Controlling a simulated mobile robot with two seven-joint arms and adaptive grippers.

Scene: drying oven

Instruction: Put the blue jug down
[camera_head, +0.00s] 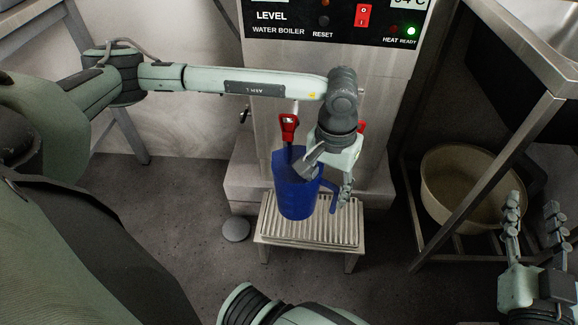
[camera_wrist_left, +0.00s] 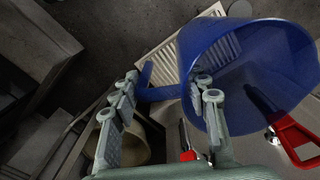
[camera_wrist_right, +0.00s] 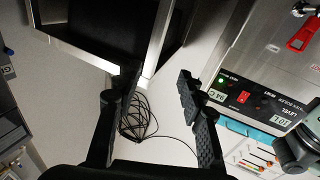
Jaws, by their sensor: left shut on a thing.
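The blue jug (camera_head: 293,193) is upright over the slatted metal stand (camera_head: 325,235) in the head view. I cannot tell whether its base touches the slats. My left gripper (camera_head: 330,178) is shut on the jug at its handle side. In the left wrist view, the jug (camera_wrist_left: 240,45) has its open mouth towards the camera, and its handle (camera_wrist_left: 158,93) passes between the fingers. My right gripper (camera_head: 534,222) is open and empty at the lower right, away from the jug. In the right wrist view its fingers are apart.
The water boiler (camera_head: 330,55) stands behind the jug. One red tap handle (camera_head: 288,124) is close above the jug's rim. A beige basin (camera_head: 455,180) sits under a metal table (camera_head: 520,120) on the right. The floor in front of the stand is partly clear.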

